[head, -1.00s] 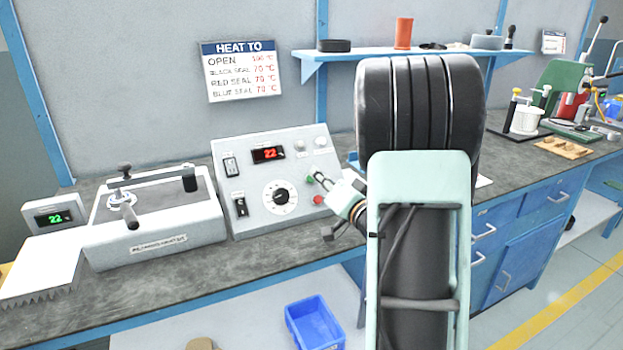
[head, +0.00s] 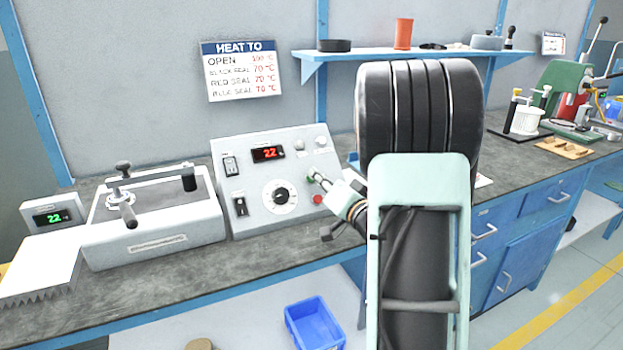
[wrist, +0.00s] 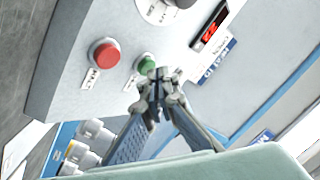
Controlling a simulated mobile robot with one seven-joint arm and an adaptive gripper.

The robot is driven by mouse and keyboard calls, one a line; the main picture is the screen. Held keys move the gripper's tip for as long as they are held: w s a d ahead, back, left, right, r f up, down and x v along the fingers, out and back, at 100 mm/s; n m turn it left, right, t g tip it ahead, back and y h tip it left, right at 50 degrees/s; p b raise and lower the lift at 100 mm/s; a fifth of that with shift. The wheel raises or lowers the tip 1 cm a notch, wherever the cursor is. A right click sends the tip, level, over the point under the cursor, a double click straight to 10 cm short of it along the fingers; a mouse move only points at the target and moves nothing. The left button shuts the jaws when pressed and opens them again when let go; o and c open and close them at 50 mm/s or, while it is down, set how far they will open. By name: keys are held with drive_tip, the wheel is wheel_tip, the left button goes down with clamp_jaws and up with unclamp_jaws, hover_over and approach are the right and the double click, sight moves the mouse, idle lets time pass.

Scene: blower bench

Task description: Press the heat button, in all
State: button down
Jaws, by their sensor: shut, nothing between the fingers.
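The control panel (head: 262,220) is a sloped pale grey box with a red "22" display (head: 268,153), a dial and several switches. A green button (wrist: 147,62) shows in the wrist view just beyond my fingertips; its label is partly hidden, so I cannot read it. A red button (wrist: 105,54) with its own label sits beside it; it also shows in the head view (head: 318,198). My gripper (wrist: 160,80) is shut and empty, its tips at the green button. I cannot tell whether they touch it. In the head view my gripper (head: 317,178) largely covers the green button.
A grey clamp fixture (head: 155,225) stands left of the panel, beside a small green "22" display (head: 54,217). A "HEAT TO" sign (head: 240,70) hangs on the wall. A shelf (head: 390,55) is above. A blue bin (head: 314,324) sits below the bench.

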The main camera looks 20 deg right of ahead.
drive_tip(key=shift+w+f, duration=0.2)
idle(0.3)
idle(0.3)
drive_tip(key=shift+s+r, duration=0.5)
drive_tip(key=shift+s, duration=0.1)
drive_tip(key=shift+r, duration=0.1)
drive_tip(key=s+r+p, duration=0.3)
drive_tip(key=shift+s+d+r, duration=0.1)
drive_tip(key=shift+s+r, duration=0.1)
drive_tip(key=shift+s, duration=0.05)
idle(0.8)
